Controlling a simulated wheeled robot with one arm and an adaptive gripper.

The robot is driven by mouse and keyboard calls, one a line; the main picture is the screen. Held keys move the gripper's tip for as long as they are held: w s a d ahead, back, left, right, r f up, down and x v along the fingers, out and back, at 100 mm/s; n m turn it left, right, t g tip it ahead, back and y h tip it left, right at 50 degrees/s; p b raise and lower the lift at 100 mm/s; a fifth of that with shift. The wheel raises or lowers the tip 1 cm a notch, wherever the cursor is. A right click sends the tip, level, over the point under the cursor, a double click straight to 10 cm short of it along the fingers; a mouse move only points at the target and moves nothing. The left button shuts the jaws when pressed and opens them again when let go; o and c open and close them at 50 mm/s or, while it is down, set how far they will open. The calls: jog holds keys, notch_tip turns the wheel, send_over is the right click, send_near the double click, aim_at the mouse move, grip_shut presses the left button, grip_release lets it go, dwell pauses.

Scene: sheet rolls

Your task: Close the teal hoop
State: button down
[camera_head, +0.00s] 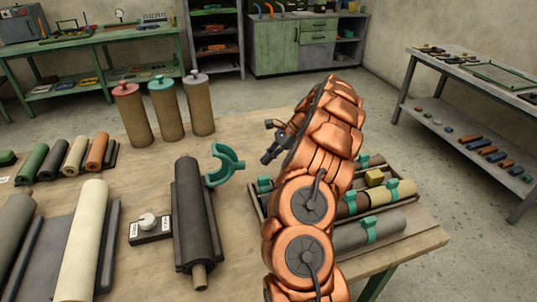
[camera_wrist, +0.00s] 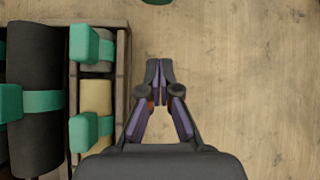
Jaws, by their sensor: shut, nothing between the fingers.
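The teal hoop (camera_head: 224,165) stands open at the right side of a dark roll (camera_head: 194,215) on the table, its curved arms spread apart. Whether it touches the roll is hard to tell. My gripper (camera_head: 267,158) is to the right of the hoop, above the table and apart from it. In the wrist view my gripper (camera_wrist: 158,72) has its fingertips together with nothing between them. A teal-dark sliver (camera_wrist: 158,2) shows at the top edge there; I cannot tell whether it is the hoop.
A tray (camera_wrist: 123,75) of rolls with closed teal bands lies beside my gripper, partly hidden by my arm in the head view. A small box with a white knob (camera_head: 148,222) is left of the dark roll. Upright capped rolls (camera_head: 168,110) stand behind. Bare tabletop surrounds the hoop's right.

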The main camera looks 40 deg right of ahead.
aim_at(227, 167)
jog(key=p+x, duration=0.1)
jog(key=x, duration=0.6)
jog(key=shift+a+p, duration=0.1)
jog(key=shift+p, duration=0.25)
jog(key=r, duration=0.1)
jog(key=a+r+p, duration=0.1)
jog(key=shift+w+r, duration=0.1)
jog(key=shift+r, duration=0.2)
jog(key=shift+w+a+r, duration=0.1)
jog(key=shift+a+r, duration=0.3)
jog(key=shift+r, duration=0.05)
jog(key=shift+r, duration=0.15)
